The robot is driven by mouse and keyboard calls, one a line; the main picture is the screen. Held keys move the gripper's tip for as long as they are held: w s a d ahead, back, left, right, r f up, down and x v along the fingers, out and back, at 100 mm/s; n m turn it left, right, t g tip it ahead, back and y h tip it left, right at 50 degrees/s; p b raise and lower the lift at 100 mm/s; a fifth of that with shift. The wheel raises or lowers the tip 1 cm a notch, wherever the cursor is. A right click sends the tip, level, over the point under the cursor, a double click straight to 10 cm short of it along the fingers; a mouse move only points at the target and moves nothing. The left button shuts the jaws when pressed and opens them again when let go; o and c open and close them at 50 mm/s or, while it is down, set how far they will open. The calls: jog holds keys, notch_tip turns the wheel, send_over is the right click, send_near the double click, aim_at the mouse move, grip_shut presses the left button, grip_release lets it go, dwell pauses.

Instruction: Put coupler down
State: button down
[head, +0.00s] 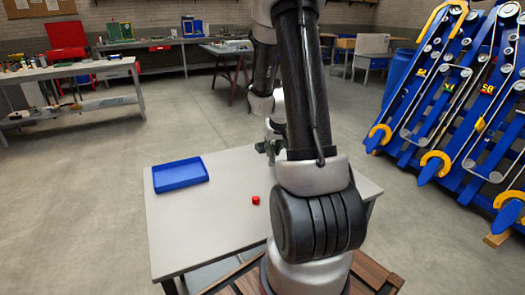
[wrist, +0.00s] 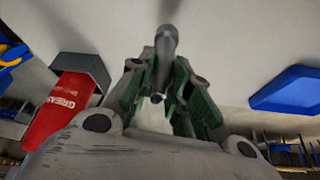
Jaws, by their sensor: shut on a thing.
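The coupler (wrist: 166,45) is a dark grey metal cylinder in the middle of the wrist view, between the green fingers of my gripper (wrist: 158,92). My gripper is shut on it. In the head view my gripper (head: 268,145) shows at the far side of the light grey table (head: 215,225), partly hidden by my arm. The coupler cannot be made out there. The gap between coupler and table top cannot be told.
A blue tray (head: 181,175) lies at the table's far left; the wrist view shows it right (wrist: 290,90). A small red object (head: 255,200) stands near the table's middle. A red GREASE container (wrist: 65,105) with a dark grey end is left in the wrist view. The table's front left is clear.

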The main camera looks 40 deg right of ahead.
jog(key=w+d+f, duration=0.1)
jog(key=w+d, duration=0.1)
jog(key=w, duration=0.3)
jog(key=w+d+f, duration=0.1)
jog(key=w+d, duration=0.2)
jog(key=w, duration=0.2)
jog(key=w+d+f, duration=0.1)
jog(key=w+d, duration=0.1)
jog(key=w, duration=0.4)
jog(key=shift+w+d+f, duration=0.1)
jog(key=shift+d+f, duration=0.2)
jog(key=shift+d, duration=0.1)
jog(key=c, duration=1.3)
grip_release()
jog(key=shift+r, duration=0.1)
jog(key=v, duration=1.2)
jog(key=s+a+r+n, duration=0.2)
jog(key=s+a+r, duration=0.7)
jog(key=a+r, duration=0.35)
jog(key=s+a+r+n, duration=0.1)
jog(key=s+a, duration=0.3)
jog(key=s, duration=0.4)
jog(key=s+a+n+y, duration=0.1)
jog(key=s+a, duration=0.4)
jog(key=s, duration=0.3)
jog(key=s+a+r+n+y, duration=0.1)
jog(key=s+a, duration=0.4)
jog(key=s, duration=0.4)
jog(key=shift+s+a+r+g, duration=0.1)
jog(key=shift+r+g, duration=0.2)
